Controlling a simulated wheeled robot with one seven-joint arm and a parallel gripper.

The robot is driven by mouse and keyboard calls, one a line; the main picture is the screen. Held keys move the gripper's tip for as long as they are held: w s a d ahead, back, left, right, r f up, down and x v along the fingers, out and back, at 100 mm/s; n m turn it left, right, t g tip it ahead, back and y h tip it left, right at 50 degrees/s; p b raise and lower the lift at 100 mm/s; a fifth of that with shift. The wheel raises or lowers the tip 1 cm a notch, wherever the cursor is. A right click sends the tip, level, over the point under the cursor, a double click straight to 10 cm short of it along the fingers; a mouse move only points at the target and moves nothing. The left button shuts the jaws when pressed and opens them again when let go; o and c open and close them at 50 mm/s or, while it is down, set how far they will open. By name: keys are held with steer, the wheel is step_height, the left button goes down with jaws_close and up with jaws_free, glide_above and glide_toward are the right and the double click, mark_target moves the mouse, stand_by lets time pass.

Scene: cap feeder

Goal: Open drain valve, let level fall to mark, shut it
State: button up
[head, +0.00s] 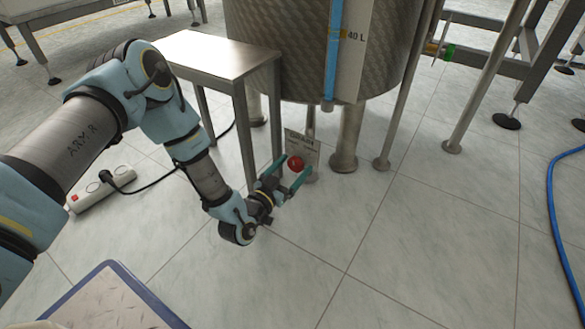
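A steel tank (290,50) stands at the top centre, its upper part out of frame. A sight tube (332,65) on its front is blue from the frame's top edge down past the yellow "40 L" mark (347,35), so the liquid's top is not in view. Below the tank, a red round valve knob (296,163) sits in front of a small lettered plate (303,146), whose text I cannot read. My gripper (296,164) is open, its two green fingers apart on either side of the knob. I cannot tell whether either finger touches it.
A small steel table (225,55) stands left of the tank, its legs close to my arm. Tank legs (347,140) stand behind the knob. A power strip (95,190) with a black cable lies left; a blue hose (565,210) lies right. The front floor is clear.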

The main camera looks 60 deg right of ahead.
steer(key=c, duration=1.3)
steer(key=n+p, duration=0.2)
steer(key=n, duration=0.1)
steer(key=shift+w+r+n+p, duration=0.1)
steer(key=shift+n+p, duration=0.2)
steer(key=shift+p, duration=0.05)
steer(key=shift+n+p, duration=0.85)
steer(key=shift+n, duration=1.35)
steer(key=shift+f, duration=0.2)
steer(key=o, duration=1.4)
steer(key=shift+a+r, duration=0.1)
